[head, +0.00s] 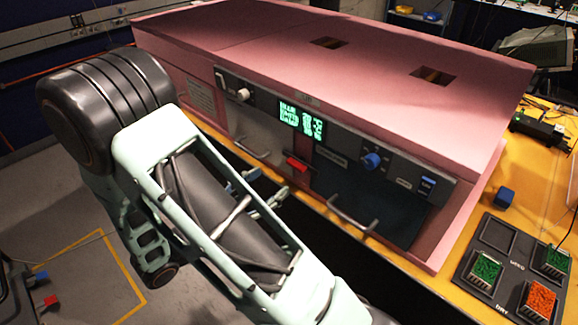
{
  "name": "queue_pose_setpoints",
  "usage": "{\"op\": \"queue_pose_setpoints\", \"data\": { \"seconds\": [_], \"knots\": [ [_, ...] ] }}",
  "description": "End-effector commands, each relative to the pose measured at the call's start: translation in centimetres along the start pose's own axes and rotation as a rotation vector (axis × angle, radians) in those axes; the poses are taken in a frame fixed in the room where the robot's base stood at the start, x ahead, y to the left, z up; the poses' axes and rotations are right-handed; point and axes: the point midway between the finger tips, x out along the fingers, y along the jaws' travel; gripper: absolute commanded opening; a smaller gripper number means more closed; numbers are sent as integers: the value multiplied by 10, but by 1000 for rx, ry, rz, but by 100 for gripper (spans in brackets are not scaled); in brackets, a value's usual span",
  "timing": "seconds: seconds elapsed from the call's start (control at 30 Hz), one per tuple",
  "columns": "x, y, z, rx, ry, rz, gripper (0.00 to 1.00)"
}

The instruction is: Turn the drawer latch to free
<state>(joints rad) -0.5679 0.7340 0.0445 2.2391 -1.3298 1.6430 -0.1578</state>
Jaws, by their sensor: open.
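The pink foam enclosure (330,55) stands on the yellow bench, its front panel facing me. A small red lever-like piece (297,164) sits on the front between two panels with bar handles; it looks like the drawer latch, but no readable label confirms this. A grey drawer front (250,135) is left of it, and a dark drawer front (365,200) is right of it. My gripper (265,187) is open in front of the enclosure, below and left of the red piece and apart from it. My arm hides part of the gripper and the lower left front.
A blue knob (371,161), a white knob (243,95) and a lit green display (302,119) are on the front. Bar handles (352,218) stick out. A dark tray (485,282) with green and orange blocks and a blue block (504,197) lie on the bench at right.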

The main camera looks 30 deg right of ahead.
Motion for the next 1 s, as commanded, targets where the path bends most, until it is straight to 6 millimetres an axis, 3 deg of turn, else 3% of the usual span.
{"op": "queue_pose_setpoints", "data": {
  "seconds": [0.2,0.4,0.8,1.0],
  "knots": [
    [44,-2,1,-1,0,-7,58],
    [70,-2,0,1,1,-6,58],
    [79,-1,0,1,1,-3,58],
    [78,-1,0,1,1,-3,37]
  ]
}}
